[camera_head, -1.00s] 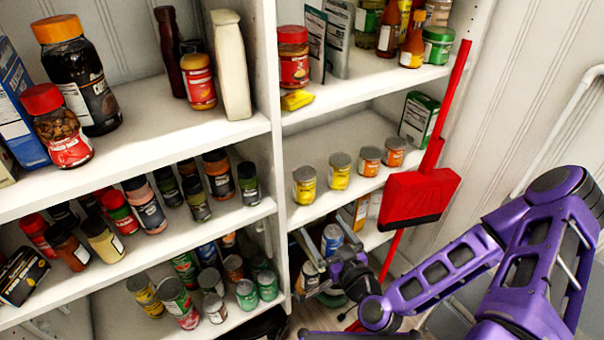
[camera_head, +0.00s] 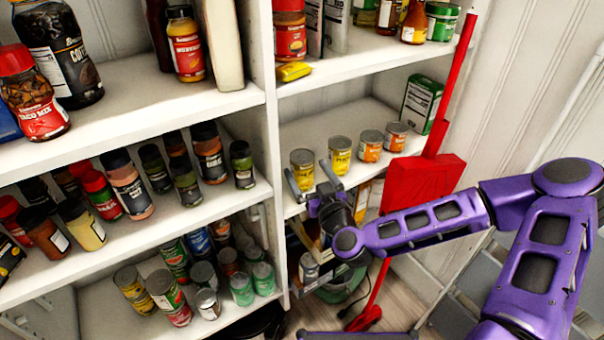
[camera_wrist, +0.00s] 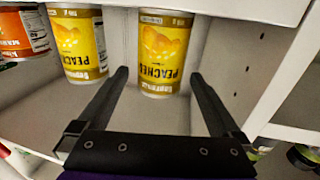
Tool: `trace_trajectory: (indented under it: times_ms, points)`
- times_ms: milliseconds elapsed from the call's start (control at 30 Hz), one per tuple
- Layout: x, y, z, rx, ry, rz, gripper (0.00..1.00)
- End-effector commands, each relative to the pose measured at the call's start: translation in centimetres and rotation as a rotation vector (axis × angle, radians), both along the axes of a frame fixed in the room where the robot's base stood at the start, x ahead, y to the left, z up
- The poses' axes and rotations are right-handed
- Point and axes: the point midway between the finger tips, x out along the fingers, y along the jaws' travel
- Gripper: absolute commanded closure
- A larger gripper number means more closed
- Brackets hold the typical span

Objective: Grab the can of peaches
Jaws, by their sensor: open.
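Two yellow cans of peaches stand on the right unit's middle shelf in the head view: the left can (camera_head: 302,166) and the right can (camera_head: 340,154). The wrist view is upside down and shows the left can (camera_wrist: 165,50) and the right can (camera_wrist: 78,42), labelled peaches. My gripper (camera_head: 308,174) is open and empty at the shelf's front edge, in front of the left can. In the wrist view my gripper (camera_wrist: 160,76) has its fingers spread to either side of that can, their tips near it. I cannot tell whether they touch it.
Orange-labelled cans (camera_head: 370,146) stand to the right on the same shelf. A white divider (camera_head: 264,110) borders the shelf on the left. A red dustpan (camera_head: 422,182) stands at the right front. An upper shelf (camera_head: 370,66) lies above the cans.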

Motion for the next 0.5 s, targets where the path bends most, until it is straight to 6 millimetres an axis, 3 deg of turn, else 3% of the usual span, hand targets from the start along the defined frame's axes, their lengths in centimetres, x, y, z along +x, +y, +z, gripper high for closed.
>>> trace_trajectory:
  times_ms: [267,500]
  points:
    - [2.2,0.9,-0.1,0.002,0.001,-0.001,0.00]
    - [5.4,2.3,-0.1,0.002,0.001,-0.001,0.00]
